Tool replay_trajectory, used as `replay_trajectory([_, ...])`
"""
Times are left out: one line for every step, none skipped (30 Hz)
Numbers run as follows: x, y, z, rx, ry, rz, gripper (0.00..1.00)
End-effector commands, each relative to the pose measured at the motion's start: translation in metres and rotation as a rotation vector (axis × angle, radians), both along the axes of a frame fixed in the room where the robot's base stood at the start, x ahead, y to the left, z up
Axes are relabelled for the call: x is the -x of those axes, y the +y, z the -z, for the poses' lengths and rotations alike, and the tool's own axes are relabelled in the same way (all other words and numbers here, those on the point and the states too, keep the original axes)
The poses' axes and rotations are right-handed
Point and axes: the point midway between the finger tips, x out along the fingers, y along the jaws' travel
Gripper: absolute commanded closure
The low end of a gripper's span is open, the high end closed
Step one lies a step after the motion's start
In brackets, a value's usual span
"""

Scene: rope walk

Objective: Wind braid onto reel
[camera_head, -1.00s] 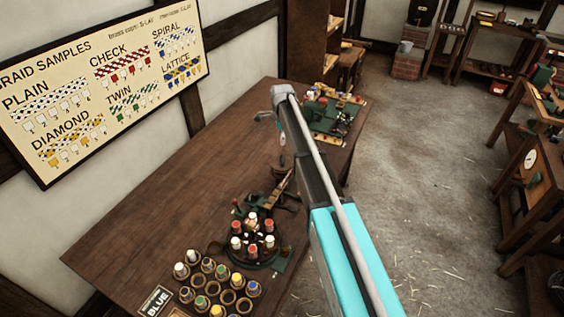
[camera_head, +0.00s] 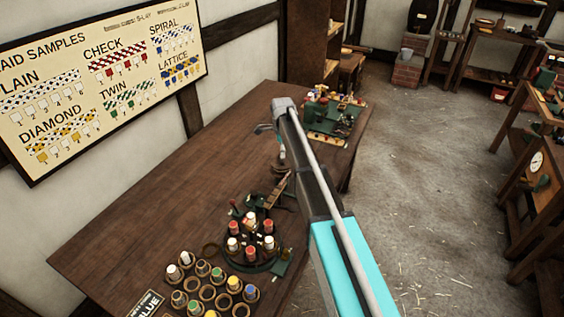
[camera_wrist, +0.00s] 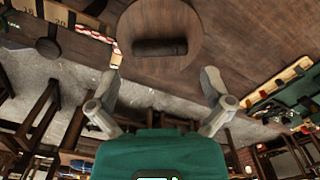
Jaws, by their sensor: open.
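My gripper (camera_wrist: 162,80) is open and empty in the wrist view, its two grey fingers apart. Beyond the fingertips is a round wooden disc with a dark cylinder (camera_wrist: 158,47) across it; I cannot tell surely that it is the reel. A red and white braid (camera_wrist: 96,35) runs along a marked board at upper left and bends down by my left fingertip; I cannot tell if they touch. In the head view my gripper (camera_head: 268,130) is partly hidden behind my arm, over the bench. The braiding machine (camera_head: 252,240) stands on the bench with red and white bobbins.
The wooden bench (camera_head: 170,190) has free room at left. Several bobbins in a holder (camera_head: 207,292) stand at its near end. A green machine (camera_head: 328,118) stands at the far end. A sample board (camera_head: 105,85) hangs on the wall. Open floor (camera_head: 415,170) lies right of the bench.

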Motion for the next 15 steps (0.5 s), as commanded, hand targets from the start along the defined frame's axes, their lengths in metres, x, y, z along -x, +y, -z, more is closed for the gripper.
replay_trajectory([0.0,0.0,0.008,0.0,0.0,0.0,0.0])
replay_trajectory([0.0,0.0,0.011,0.0,0.0,0.0,0.0])
replay_trajectory([0.0,0.0,0.014,0.0,0.0,0.0,0.0])
replay_trajectory([0.0,0.0,0.016,0.0,0.0,0.0,0.0])
replay_trajectory([0.0,0.0,0.018,0.0,0.0,0.0,0.0])
replay_trajectory([0.0,0.0,0.021,0.0,0.0,0.0,0.0])
replay_trajectory([0.0,0.0,0.023,0.0,0.0,0.0,0.0])
replay_trajectory([0.0,0.0,0.025,0.0,0.0,0.0,0.0])
replay_trajectory([0.0,0.0,0.028,0.0,0.0,0.0,0.0])
replay_trajectory([0.0,0.0,0.029,0.0,0.0,0.0,0.0])
replay_trajectory([0.0,0.0,0.031,0.0,0.0,0.0,0.0])
replay_trajectory([0.0,0.0,0.033,0.0,0.0,0.0,0.0])
replay_trajectory([0.0,0.0,0.034,0.0,0.0,0.0,0.0])
replay_trajectory([0.0,0.0,0.035,0.0,0.0,0.0,0.0])
replay_trajectory([0.0,0.0,0.036,0.0,0.0,0.0,0.0])
